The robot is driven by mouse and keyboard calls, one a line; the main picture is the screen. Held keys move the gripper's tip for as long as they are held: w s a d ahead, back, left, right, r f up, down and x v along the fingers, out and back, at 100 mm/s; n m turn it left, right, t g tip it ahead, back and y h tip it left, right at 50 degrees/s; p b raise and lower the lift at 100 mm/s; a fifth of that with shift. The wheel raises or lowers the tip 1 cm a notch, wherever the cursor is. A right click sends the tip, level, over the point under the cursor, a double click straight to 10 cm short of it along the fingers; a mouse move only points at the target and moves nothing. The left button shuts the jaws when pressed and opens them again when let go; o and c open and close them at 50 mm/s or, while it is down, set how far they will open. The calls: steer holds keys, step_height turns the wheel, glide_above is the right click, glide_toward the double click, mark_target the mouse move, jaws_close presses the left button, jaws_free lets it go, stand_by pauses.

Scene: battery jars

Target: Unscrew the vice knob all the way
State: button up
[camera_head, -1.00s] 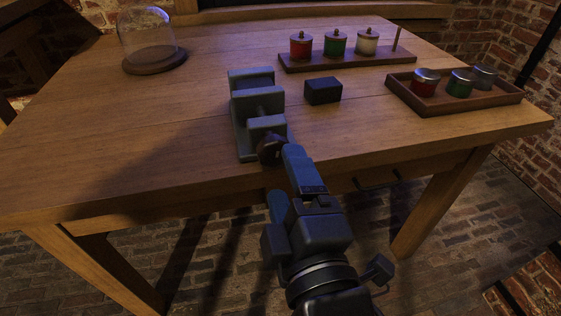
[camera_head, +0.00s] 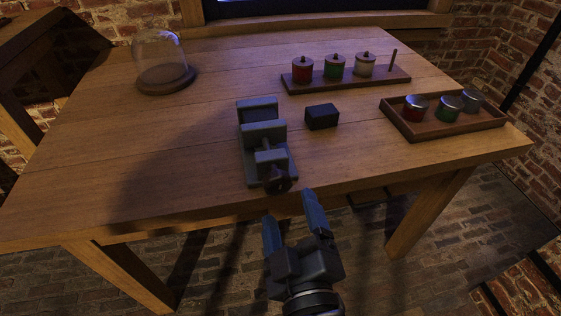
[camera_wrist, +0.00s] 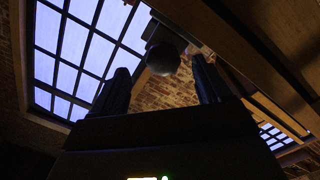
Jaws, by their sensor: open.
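The grey vice (camera_head: 262,137) stands on the table near its front edge. Its dark round knob (camera_head: 278,181) faces the front edge. My gripper (camera_head: 290,206) is open and empty, just in front of the table edge and apart from the knob, a little below it in the head view. In the wrist view the knob (camera_wrist: 163,59) shows ahead, between and beyond the two open fingertips (camera_wrist: 163,75). The vice jaws stand apart, with a gap between them.
A black block (camera_head: 322,117) lies right of the vice. A wooden rack (camera_head: 345,82) holds red, green and whitish jars and a peg. A tray (camera_head: 440,130) holds several lidded jars. A glass dome (camera_head: 160,60) stands back left. The table's (camera_head: 110,160) left side is clear.

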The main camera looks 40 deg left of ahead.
mark_target(280, 191)
steer(key=a+m+p, duration=0.1)
steer(key=m+p, duration=0.1)
steer(key=p, duration=0.2)
steer(key=w+a+m+p, duration=0.1)
steer(key=m+p, duration=0.1)
steer(key=p, duration=0.2)
steer(key=w+a+m+y+p, duration=0.1)
steer(key=m+p, duration=0.2)
steer(key=p, duration=0.1)
steer(key=shift+w+a+r+g, duration=0.2)
steer(key=shift+w+a+g, duration=0.05)
steer(key=shift+a+g, duration=0.15)
steer(key=shift+w+a+f, duration=0.1)
steer(key=shift+w+a, duration=0.3)
steer(key=shift+c, duration=0.2)
steer(key=c, duration=0.9)
steer(key=shift+f+n, duration=0.1)
steer(key=shift+n, duration=1)
steer(key=shift+c, duration=0.3)
